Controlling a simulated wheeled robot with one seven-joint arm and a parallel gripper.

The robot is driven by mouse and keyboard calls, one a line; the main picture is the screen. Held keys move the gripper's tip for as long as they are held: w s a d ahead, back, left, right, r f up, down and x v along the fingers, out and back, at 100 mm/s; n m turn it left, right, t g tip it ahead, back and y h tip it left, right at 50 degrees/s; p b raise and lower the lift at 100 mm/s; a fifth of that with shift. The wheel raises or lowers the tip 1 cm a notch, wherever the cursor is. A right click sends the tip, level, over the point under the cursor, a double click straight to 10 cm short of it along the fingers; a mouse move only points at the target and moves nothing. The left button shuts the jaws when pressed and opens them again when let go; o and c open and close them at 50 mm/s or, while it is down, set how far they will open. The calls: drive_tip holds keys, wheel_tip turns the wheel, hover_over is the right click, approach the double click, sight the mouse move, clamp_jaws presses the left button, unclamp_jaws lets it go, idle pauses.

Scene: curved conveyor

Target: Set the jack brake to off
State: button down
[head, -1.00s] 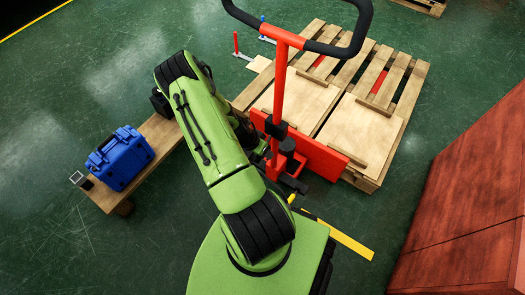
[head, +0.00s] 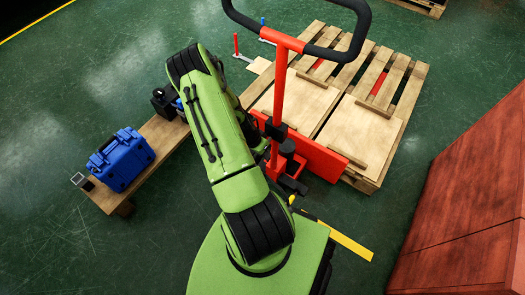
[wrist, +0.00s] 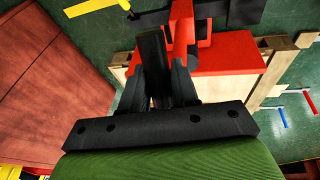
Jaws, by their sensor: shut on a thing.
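The red pallet jack (head: 279,95) stands at the pallet, its black loop handle (head: 360,35) at the top. Its red body also shows in the wrist view (wrist: 215,58). My gripper (wrist: 158,78) is beside the jack's lower body, shut on a dark upright part (wrist: 151,50) that looks like a jack lever. I cannot make out which part it is or read a brake setting. In the head view my green arm hides the gripper and what it holds.
A wooden pallet (head: 398,97) lies behind the jack. At left a wooden bench (head: 160,133) bears a blue case (head: 121,158) and a black item (head: 163,101). A reddish cabinet (head: 465,190) stands at right. Open green floor lies at left.

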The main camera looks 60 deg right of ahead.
wheel_tip(320, 180, up, 2)
drive_tip(key=y+p, duration=0.1)
drive_tip(key=y, duration=0.2)
drive_tip(key=shift+a+t, duration=0.15)
drive_tip(key=shift+t, duration=0.15)
drive_tip(key=shift+r+n+y, duration=0.3)
drive_tip(key=shift+r+y, duration=0.55)
drive_tip(key=shift+y, duration=0.55)
drive_tip(key=shift+a, duration=0.1)
drive_tip(key=c, duration=0.9)
unclamp_jaws()
drive_tip(key=shift+c, duration=0.2)
drive_tip(key=p+v, duration=0.2)
drive_tip(key=v, duration=0.5)
drive_tip(key=shift+r, duration=0.25)
